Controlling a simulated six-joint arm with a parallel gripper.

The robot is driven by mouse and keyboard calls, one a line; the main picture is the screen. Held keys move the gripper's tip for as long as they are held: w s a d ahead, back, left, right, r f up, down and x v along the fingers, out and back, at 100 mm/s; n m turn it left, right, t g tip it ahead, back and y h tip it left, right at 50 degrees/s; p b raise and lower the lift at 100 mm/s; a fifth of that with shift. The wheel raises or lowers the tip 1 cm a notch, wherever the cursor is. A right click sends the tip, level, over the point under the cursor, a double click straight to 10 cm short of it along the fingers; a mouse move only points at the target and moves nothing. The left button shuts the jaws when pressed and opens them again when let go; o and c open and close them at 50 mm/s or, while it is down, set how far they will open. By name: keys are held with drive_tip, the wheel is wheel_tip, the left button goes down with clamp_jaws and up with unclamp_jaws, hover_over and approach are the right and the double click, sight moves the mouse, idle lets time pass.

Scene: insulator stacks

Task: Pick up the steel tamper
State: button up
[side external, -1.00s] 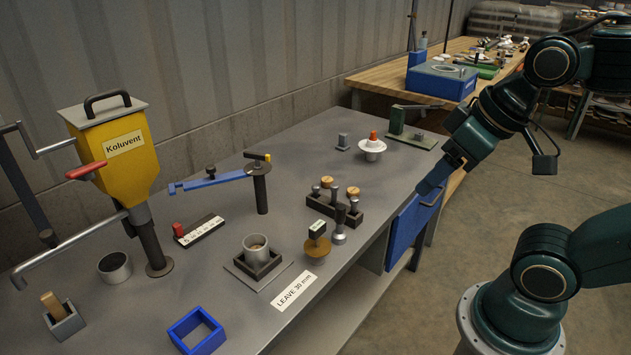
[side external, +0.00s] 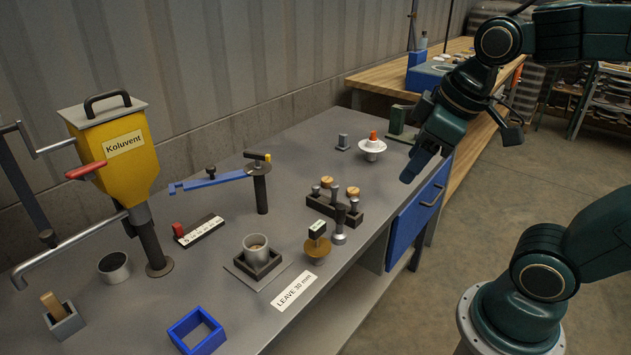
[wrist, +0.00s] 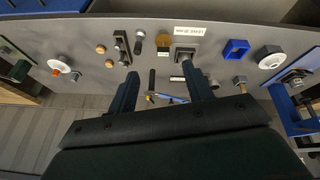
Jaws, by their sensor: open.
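What looks like the steel tamper, a dark handle on a silver foot (side external: 339,234), stands upright on the grey bench beside a dark tool rack (side external: 334,209). In the wrist view the tamper (wrist: 140,37) shows near the top, left of centre. My gripper (side external: 410,174) is above the bench's right edge, to the right of the tamper and apart from it. In the wrist view both fingers of my gripper (wrist: 159,70) are spread with nothing held between them. In the side view the fingers overlap, so their gap is hidden.
A brass disc tool (side external: 317,247) stands close left of the tamper. A cup (side external: 255,246) in a dark holder, a swing arm on a post (side external: 261,190) and a yellow hopper (side external: 122,165) stand further left. A white insulator with an orange top (side external: 372,148) stands behind.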

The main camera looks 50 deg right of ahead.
drive_tip(key=w+d+f+n+g, duration=0.2)
drive_tip(key=w+d+f+n, duration=0.15)
drive_tip(key=w+n, duration=0.55)
drive_tip(key=n+g, duration=0.3)
drive_tip(key=n, duration=0.1)
hover_over(340, 217)
drive_tip(key=d, duration=0.1)
wheel_tip(340, 217, down, 10)
drive_tip(key=shift+w+d, duration=0.1)
drive_tip(key=shift+w, duration=0.2)
drive_tip(key=shift+f, duration=4.25)
drive_tip(key=shift+f, duration=2.6)
drive_tip(key=shift+c, duration=0.3)
clamp_jaws()
